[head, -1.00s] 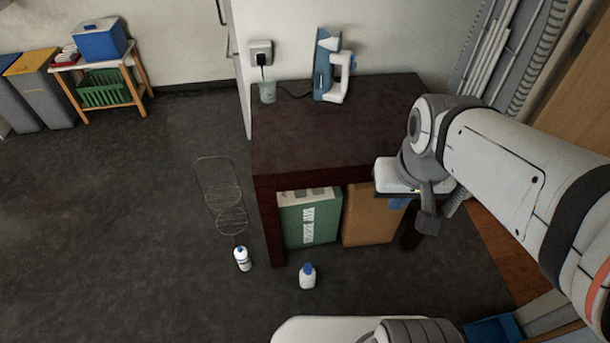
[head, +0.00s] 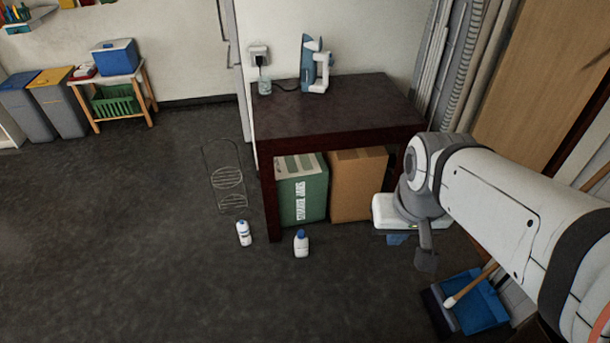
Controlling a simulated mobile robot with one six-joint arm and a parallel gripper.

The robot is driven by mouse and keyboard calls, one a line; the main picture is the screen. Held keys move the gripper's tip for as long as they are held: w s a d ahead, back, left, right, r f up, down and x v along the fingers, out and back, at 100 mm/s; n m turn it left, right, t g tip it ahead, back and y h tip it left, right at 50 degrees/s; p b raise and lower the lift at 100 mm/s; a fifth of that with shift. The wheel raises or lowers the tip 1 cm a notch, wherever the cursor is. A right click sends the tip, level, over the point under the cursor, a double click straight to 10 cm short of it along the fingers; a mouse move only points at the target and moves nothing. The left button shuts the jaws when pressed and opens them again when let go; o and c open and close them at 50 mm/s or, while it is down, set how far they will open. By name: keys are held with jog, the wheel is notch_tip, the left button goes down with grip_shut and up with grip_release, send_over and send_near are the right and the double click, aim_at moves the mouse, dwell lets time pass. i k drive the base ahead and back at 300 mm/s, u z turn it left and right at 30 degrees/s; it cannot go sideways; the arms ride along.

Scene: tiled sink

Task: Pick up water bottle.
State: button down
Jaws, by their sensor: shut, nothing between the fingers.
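Two small white bottles with blue caps stand on the dark floor in front of the dark table. The left bottle (head: 244,235) has blue markings and seems slightly tilted in the picture. The right bottle (head: 301,244) is plain white and squatter. I cannot tell for sure which is the water bottle. My gripper (head: 426,258) hangs at the right, shut and empty, pointing down, well to the right of both bottles and apart from them. Its fingers are small and dark, partly hidden by the wrist.
A dark table (head: 335,107) holds a blue-white appliance (head: 315,66) and a cup (head: 265,86). A green box (head: 302,192) and brown box (head: 357,185) stand under it. A blue dustpan (head: 478,303) lies right. Floor at left is clear.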

aim_at(301, 245)
jog(key=u, duration=0.45)
jog(key=i, duration=1.6)
jog(key=z, duration=0.6)
